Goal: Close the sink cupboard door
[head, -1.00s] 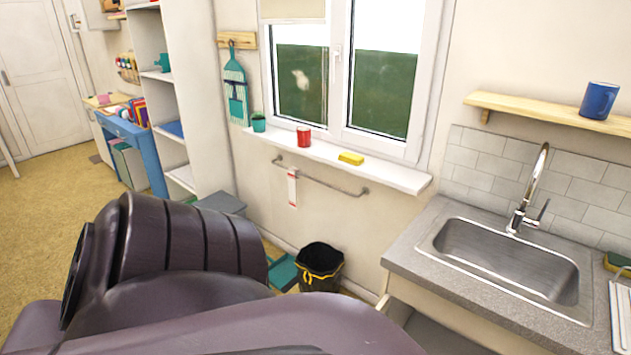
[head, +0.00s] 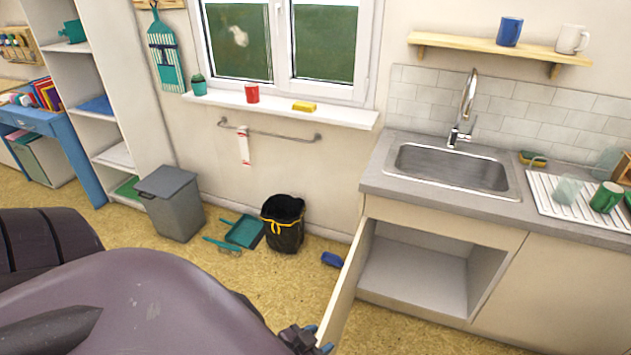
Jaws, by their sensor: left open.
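The sink cupboard stands below the sink, and its empty interior (head: 415,275) shows. Its pale door (head: 346,288) is hinged at the left side of the opening and stands wide open, swung out toward me. I see the door nearly edge-on. My left gripper (head: 312,343) is at the bottom edge of the head view, just left of the door's near end. It is open, and only part of it shows. I cannot tell whether it touches the door. My right gripper is not in view.
The sink (head: 450,168) is set in a grey counter with a drying rack (head: 560,205) at right. A black bin (head: 283,225), a teal dustpan (head: 245,231), a grey bin (head: 172,203) and a blue object (head: 332,259) are on the floor left of the cupboard.

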